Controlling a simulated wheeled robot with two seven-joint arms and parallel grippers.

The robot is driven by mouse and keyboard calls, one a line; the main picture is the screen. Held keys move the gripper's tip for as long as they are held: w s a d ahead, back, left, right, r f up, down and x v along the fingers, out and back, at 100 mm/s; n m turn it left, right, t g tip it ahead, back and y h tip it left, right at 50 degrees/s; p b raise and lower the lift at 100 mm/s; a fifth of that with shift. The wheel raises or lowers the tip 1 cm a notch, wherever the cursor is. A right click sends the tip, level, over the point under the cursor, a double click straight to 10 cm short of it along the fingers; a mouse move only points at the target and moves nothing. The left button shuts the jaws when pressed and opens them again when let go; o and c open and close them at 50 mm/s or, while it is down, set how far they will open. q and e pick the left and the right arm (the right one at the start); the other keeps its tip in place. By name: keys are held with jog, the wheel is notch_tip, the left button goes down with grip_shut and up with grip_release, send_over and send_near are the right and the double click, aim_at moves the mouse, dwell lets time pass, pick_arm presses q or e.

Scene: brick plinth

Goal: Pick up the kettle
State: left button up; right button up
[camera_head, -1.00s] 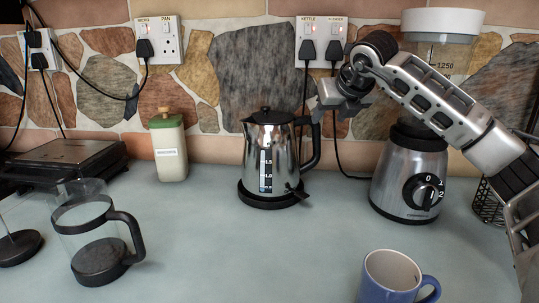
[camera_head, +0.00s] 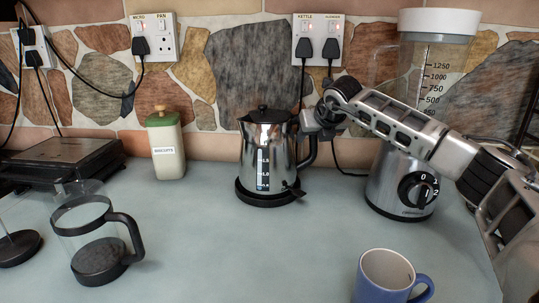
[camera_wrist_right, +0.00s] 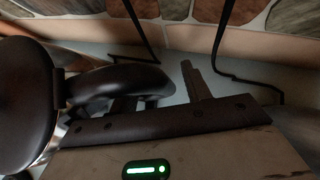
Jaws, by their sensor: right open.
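The shiny metal kettle (camera_head: 256,150) with a black lid and black handle (camera_head: 309,158) stands upright on its black round base (camera_head: 262,199), near the back wall. My right gripper (camera_head: 310,121) is at the upper part of the handle, on the kettle's right side. In the right wrist view the kettle's dark lid (camera_wrist_right: 22,100) fills the left edge and its handle (camera_wrist_right: 118,80) reaches toward the open gripper (camera_wrist_right: 160,92). One finger shows just right of the handle; the other is partly hidden by it. I cannot tell whether they touch. My left gripper is out of view.
A blender (camera_head: 402,180) stands behind and below my right arm. A blue mug (camera_head: 384,275) is at the front. Cords hang from the sockets (camera_head: 318,40) behind the kettle. The middle counter is clear.

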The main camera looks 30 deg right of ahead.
jog(key=shift+c, duration=0.3)
grip_shut()
jog(key=shift+w+r, duration=0.1)
jog(key=shift+r, duration=0.1)
dwell(0.8)
